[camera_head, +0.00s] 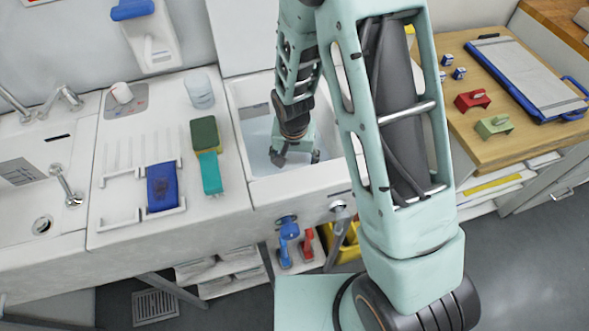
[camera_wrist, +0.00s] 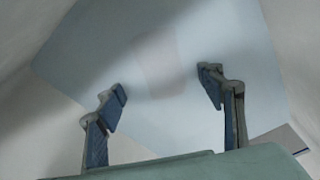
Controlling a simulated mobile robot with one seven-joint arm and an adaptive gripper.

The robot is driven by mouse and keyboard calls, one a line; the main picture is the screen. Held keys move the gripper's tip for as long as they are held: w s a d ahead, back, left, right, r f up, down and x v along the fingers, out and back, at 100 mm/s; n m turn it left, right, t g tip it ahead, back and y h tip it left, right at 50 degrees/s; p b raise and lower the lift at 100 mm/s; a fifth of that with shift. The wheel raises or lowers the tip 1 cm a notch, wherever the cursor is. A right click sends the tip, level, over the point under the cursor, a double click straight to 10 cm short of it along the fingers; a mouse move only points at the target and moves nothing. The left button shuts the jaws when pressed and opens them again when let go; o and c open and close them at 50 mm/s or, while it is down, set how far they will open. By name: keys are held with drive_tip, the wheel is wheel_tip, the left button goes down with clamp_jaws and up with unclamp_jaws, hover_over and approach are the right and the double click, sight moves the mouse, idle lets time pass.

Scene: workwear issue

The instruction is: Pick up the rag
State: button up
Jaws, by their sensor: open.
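My gripper (camera_head: 293,156) reaches down into the white sink basin (camera_head: 236,100). In the wrist view my gripper (camera_wrist: 163,86) is open, its two blue-grey fingers apart with nothing between them. Beyond the fingers lies a pale blue surface (camera_wrist: 225,45) with a faint pinkish patch (camera_wrist: 157,62); I cannot tell whether this is water or cloth. The same pale blue (camera_head: 258,157) shows low in the basin in the head view, partly hidden by my arm. No thing in view is clearly a rag.
Left of the basin, a dark blue piece (camera_head: 163,187) lies on a white rack, beside a green block and a teal piece (camera_head: 210,173). A clear cup (camera_head: 199,91) stands behind.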

sight(294, 166)
drive_tip(key=shift+w+f, duration=0.3)
drive_tip(key=shift+f, duration=0.7)
drive_tip(key=shift+w+f, duration=0.25)
drive_tip(key=shift+f, duration=0.75)
drive_tip(key=shift+c, duration=0.6)
drive_tip(key=c, duration=1.2)
